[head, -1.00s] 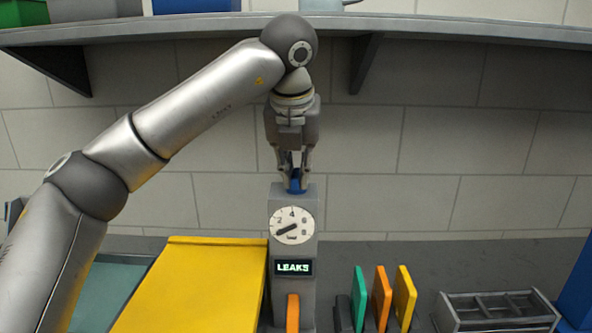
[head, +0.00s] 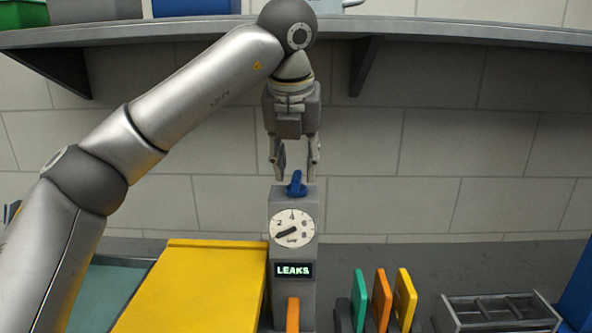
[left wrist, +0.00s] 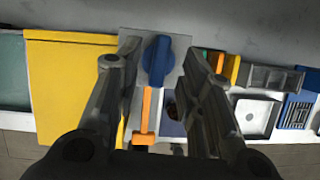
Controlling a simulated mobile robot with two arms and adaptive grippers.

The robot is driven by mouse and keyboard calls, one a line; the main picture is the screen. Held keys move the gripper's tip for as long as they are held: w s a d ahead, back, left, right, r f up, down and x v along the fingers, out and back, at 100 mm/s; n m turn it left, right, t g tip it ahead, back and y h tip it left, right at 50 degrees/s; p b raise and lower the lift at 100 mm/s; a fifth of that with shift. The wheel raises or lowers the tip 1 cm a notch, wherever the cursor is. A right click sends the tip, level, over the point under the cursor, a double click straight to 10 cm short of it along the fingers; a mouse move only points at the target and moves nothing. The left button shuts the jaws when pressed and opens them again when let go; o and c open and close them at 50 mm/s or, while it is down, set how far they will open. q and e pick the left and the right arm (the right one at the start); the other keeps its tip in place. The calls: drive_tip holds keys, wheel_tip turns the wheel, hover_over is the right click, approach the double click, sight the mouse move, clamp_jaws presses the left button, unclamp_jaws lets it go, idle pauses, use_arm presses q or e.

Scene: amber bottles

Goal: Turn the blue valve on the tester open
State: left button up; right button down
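An orange lever (head: 292,313) is on the tester's front. My left gripper (head: 295,172) points down just above the valve. Its fingers are spread on either side with a gap to the handle, open and empty. My right gripper is not in view.
A yellow panel (head: 195,285) lies left of the tester. Green, orange and yellow upright plates (head: 382,297) and a grey divided tray (head: 498,309) stand to the right. A shelf (head: 440,29) runs above, close to my arm.

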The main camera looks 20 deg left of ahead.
use_arm(q)
drive_tip(key=v, duration=0.9)
drive_tip(key=shift+s+r, duration=0.15)
drive_tip(key=shift+r, duration=0.15)
